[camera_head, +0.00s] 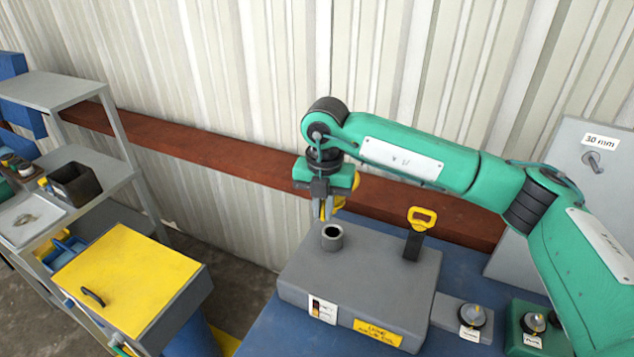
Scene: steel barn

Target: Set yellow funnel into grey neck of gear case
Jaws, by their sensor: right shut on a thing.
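The gear case (350,273) is a grey box on the blue bench top. Its short grey neck (332,243) stands upright on the top left part, with a dark open mouth. My right gripper (321,197) hangs just above the neck and is shut on the yellow funnel (339,203). The funnel is partly hidden by the gripper, and its yellow parts show beside and below the fingers. Its lower end is close above the neck's mouth; I cannot tell whether they touch. My left gripper is out of view.
A yellow-handled dipstick (420,220) stands up from the case, right of the neck. Small units with knobs (470,317) sit at the bench's right. A grey shelf (68,92) and yellow-topped cabinet (128,278) stand left. A ribbed wall with a red-brown beam is behind.

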